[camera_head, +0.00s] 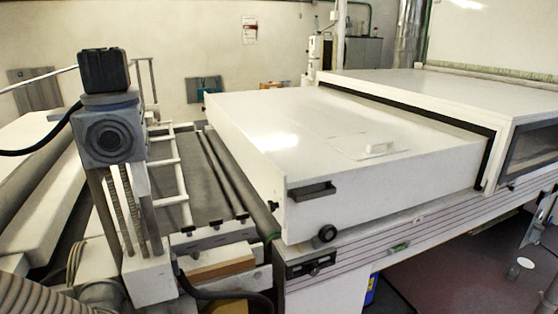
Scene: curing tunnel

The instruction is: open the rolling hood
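The rolling hood (240,115) is a large low white box on the machine bed, in the middle of the view. A black handle (312,190) sits on its front side near the left corner. A black round knob or wheel (327,234) is below the handle, at the hood's lower edge. A small white raised piece (380,149) is on its top. The hood's right end meets the black-edged opening of a larger white housing (420,90). Neither of my grippers is in view.
Left of the hood lies a conveyor bed with dark rollers (228,173) and a white ladder-like frame (167,165). A grey column with a black-topped motor (112,130) stands at the left front. A front rail (400,240) runs below the hood. Dark red floor (450,280) shows at lower right.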

